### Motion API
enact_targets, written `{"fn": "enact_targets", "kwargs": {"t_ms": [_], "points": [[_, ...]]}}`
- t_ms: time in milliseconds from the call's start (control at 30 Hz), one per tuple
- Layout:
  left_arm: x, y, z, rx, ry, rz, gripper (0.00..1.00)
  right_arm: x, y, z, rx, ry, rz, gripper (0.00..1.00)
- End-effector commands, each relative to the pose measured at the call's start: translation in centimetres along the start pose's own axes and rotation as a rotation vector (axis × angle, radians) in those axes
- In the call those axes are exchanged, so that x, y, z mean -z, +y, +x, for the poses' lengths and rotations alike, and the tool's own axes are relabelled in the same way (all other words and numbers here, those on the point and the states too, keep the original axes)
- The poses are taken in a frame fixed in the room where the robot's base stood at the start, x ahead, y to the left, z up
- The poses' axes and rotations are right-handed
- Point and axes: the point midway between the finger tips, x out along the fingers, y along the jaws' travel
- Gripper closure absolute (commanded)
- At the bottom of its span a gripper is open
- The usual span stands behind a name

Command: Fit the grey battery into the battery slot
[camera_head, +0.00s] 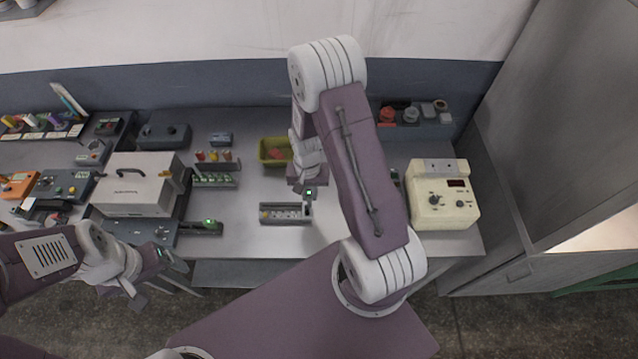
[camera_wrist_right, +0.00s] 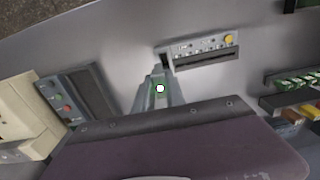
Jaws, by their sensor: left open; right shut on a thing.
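My right gripper (camera_head: 308,194) is shut at the right end of a small grey panel (camera_head: 285,213) with a yellow knob, which looks to hold the battery slot. In the right wrist view the gripper (camera_wrist_right: 160,88) points down beside the panel's left end, and the panel (camera_wrist_right: 202,47) has a dark recess along one edge. What it grips, apparently the grey battery, is mostly hidden by the fingers, so its fit in the slot cannot be told. My left gripper (camera_head: 154,279) is open and empty in front of the table's front left edge.
A yellow bin (camera_head: 275,152) stands behind the panel. A cream box with knobs (camera_head: 442,205) is at the right, a white case (camera_head: 137,190) at the left. Racks of small parts (camera_head: 215,172) stand left of the bin. The table around the panel's front is clear.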

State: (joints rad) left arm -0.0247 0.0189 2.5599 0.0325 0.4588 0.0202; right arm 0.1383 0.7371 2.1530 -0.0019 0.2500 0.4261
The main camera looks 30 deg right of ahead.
Motion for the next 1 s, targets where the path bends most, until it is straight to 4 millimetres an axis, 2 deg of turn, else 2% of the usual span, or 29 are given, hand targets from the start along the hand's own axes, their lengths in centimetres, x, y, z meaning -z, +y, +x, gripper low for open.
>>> {"fn": "enact_targets", "kwargs": {"t_ms": [367,1000], "points": [[0.0,0.0,0.1,0.000,0.000,0.000,0.20,-0.2,-0.4,0.1,0.000,-0.001,-0.012,1.00],[-0.3,-0.1,2.8,0.000,0.000,0.000,0.20,-0.2,-0.3,3.2,0.000,-0.001,-0.012,1.00]]}}
